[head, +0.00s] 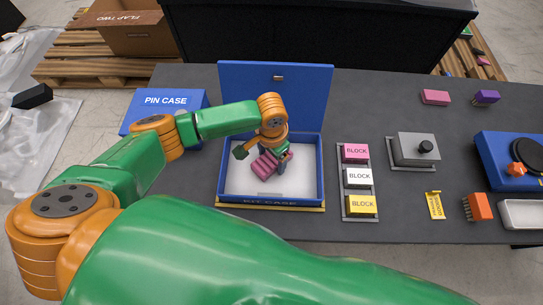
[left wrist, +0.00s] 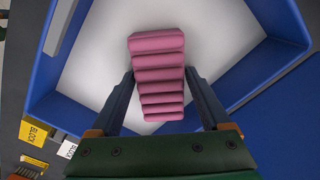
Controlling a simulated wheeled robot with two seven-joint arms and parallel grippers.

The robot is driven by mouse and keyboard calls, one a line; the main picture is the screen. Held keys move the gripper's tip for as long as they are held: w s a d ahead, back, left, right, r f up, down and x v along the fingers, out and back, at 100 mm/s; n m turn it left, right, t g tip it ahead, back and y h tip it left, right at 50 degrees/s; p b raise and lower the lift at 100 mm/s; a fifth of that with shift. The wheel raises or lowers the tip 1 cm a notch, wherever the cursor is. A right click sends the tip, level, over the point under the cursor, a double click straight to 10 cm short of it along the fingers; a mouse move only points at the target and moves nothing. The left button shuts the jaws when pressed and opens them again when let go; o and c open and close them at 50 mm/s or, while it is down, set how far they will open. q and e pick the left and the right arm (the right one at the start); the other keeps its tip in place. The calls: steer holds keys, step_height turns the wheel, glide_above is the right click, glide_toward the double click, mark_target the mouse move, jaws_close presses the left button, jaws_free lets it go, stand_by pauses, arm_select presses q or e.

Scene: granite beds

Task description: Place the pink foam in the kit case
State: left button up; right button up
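The pink foam (head: 265,166) is a ribbed block inside the blue kit case (head: 272,206), whose lid stands open at the back. My left gripper (head: 264,158) is over the case, pointing down, with its fingers on both sides of the foam. In the left wrist view the foam (left wrist: 158,72) lies between the two fingertips (left wrist: 160,74), which appear to press its sides. The foam looks tilted over the white case floor (left wrist: 225,40); whether it touches the floor I cannot tell. My right gripper is not in view.
A blue pin case (head: 165,101) stands left of the kit case. A tray with pink, white (head: 358,177) and yellow blocks is to its right. Farther right are a grey box with a knob (head: 415,150), brushes and a blue device (head: 510,160). A black bin stands behind the table.

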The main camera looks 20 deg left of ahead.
mark_target(272, 159)
arm_select(q)
steer(key=shift+o, duration=0.7)
steer(key=shift+r, duration=0.1)
step_height(272, 159, up, 12)
steer(key=p, duration=0.3)
